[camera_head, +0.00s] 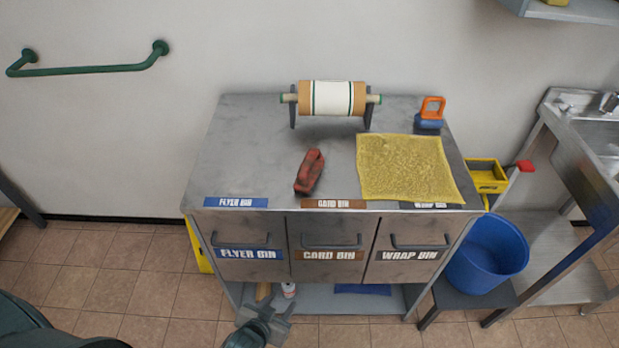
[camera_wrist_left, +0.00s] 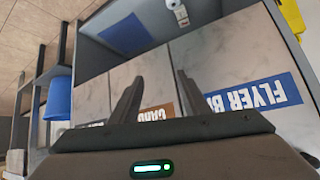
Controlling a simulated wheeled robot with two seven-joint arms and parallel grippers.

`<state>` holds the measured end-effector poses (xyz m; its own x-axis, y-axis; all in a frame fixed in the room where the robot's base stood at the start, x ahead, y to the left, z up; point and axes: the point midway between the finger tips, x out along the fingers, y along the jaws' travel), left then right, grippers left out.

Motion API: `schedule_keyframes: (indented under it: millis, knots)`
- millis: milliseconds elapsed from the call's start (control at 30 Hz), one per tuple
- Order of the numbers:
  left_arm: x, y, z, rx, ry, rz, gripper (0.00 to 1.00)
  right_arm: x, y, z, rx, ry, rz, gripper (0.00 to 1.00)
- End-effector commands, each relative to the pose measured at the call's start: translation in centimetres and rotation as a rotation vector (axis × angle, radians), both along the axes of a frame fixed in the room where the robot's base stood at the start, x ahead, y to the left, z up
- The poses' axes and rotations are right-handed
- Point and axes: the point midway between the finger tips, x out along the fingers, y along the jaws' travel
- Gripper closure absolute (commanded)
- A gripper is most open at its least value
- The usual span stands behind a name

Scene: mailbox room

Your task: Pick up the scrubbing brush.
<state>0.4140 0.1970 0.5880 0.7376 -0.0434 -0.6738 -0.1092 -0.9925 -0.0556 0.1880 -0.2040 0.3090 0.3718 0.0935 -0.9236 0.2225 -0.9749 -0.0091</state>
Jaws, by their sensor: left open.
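A blue block with an orange loop handle (camera_head: 430,115) stands at the back right of the metal counter (camera_head: 235,150) in the head view; it looks most like the scrubbing brush. A red and dark oblong object (camera_head: 309,172) lies near the counter's middle; I cannot tell what it is. My left gripper (camera_head: 266,308) is low in front of the cabinet, below the counter top and well apart from both. In the left wrist view its fingers (camera_wrist_left: 160,90) are apart and empty, facing the bin fronts. My right gripper is not in view.
A paper roll on a stand (camera_head: 332,98) is at the counter's back and a yellow cloth (camera_head: 405,168) at its right. The counter's left is clear. A blue bucket (camera_head: 486,255) and sink (camera_head: 595,125) stand right. A green rail (camera_head: 90,69) is on the wall.

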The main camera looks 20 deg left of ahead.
Motion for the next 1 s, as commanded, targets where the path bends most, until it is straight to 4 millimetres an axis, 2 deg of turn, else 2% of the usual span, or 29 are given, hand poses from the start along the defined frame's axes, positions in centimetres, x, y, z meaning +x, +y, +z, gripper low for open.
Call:
schedule_keyframes:
  millis: [33,100,200,367,500,600,700,833,1000]
  knots:
    - [1.2,0.3,3.6,-0.001,-0.055,0.016,0.58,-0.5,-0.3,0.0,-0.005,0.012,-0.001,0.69]
    - [2.4,0.8,7.9,-0.003,-0.12,0.038,0.58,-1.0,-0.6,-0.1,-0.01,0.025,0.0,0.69]
    - [3.4,1.4,12.8,-0.009,-0.192,0.069,0.58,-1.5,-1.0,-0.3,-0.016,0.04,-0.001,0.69]
    - [4.2,2.3,19.3,-0.017,-0.295,0.108,0.58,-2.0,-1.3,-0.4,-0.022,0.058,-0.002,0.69]
    - [5.4,2.5,26.0,-0.044,-0.458,0.126,0.58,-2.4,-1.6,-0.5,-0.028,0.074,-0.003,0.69]
    - [6.3,1.9,28.8,-0.065,-0.564,0.108,0.58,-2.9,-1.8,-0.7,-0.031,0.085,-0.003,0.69]
    - [6.9,1.2,30.6,-0.083,-0.64,0.085,0.58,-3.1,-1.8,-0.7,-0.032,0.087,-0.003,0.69]
    - [7.3,0.4,32.2,-0.101,-0.707,0.059,0.58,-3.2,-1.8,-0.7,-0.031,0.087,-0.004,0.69]
    - [7.4,0.0,32.8,-0.108,-0.736,0.045,0.58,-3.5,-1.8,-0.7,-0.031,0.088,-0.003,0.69]
